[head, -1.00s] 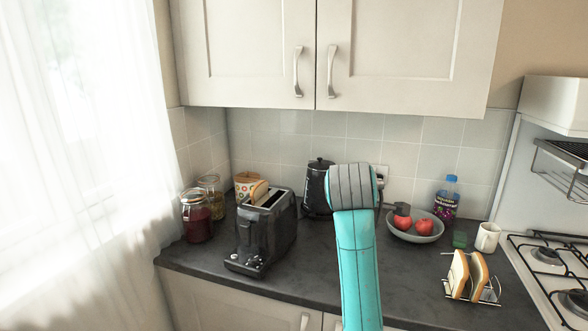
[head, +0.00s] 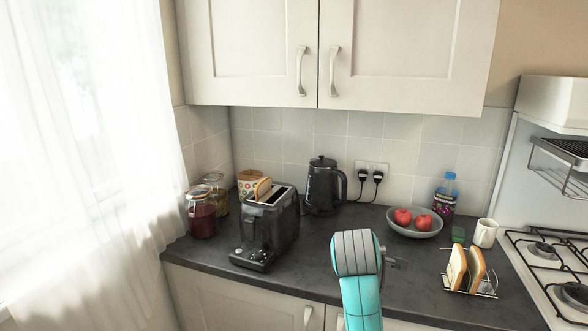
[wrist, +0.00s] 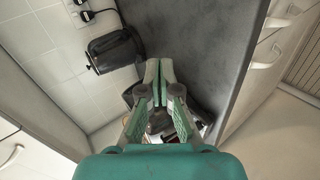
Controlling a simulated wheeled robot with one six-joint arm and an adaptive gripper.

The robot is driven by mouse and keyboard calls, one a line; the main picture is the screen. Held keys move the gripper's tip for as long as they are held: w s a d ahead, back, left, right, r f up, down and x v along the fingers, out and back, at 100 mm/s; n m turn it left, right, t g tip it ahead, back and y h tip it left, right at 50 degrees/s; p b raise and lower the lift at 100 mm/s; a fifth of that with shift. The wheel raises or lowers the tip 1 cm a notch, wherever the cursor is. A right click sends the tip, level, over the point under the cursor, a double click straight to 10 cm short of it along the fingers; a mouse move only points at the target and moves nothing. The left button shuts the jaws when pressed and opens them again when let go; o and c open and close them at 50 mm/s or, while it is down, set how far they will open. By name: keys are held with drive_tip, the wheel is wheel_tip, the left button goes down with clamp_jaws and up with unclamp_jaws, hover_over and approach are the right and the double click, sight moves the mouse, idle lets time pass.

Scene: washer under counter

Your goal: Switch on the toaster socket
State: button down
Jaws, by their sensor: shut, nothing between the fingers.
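The double wall socket (head: 371,166) is on the tiled back wall, right of the kettle, with two black plugs in it. Its switches are too small to read, and I cannot tell which plug is the toaster's. The plugs (wrist: 92,14) also show at the top left of the wrist view. The black toaster (head: 268,230), with bread in a slot, stands on the counter at the left. My gripper (wrist: 158,66) is shut and empty, above the counter and apart from the socket. In the head view my arm hides part of it.
The black kettle (head: 322,187) stands just left of the socket. A bowl (head: 415,230) of red fruit is right of it, with a bottle (head: 445,194) behind. A toast rack (head: 470,271) and mug (head: 485,233) are near the hob. Cabinets (head: 345,50) hang above.

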drive_tip(key=s+d+f+m+t+y, duration=0.1)
drive_tip(key=s+f+m, duration=0.1)
drive_tip(key=s+f, duration=0.8)
drive_tip(key=s+d+f+m+t+y, duration=0.1)
drive_tip(key=s+f, duration=0.5)
drive_tip(key=f, duration=0.8)
drive_tip(key=s+f+m, duration=0.2)
drive_tip(key=s+f, duration=0.3)
drive_tip(key=s, duration=0.6)
drive_tip(key=s+m+t+y, duration=0.1)
drive_tip(key=s+m, duration=0.3)
drive_tip(key=s, duration=1.5)
drive_tip(key=s+r+m, duration=0.2)
drive_tip(key=s+r, duration=0.2)
drive_tip(key=s, duration=0.3)
drive_tip(key=s+d+r+m+t, duration=0.1)
drive_tip(key=s+r+m, duration=0.1)
drive_tip(key=s+r, duration=0.2)
drive_tip(key=v, duration=0.3)
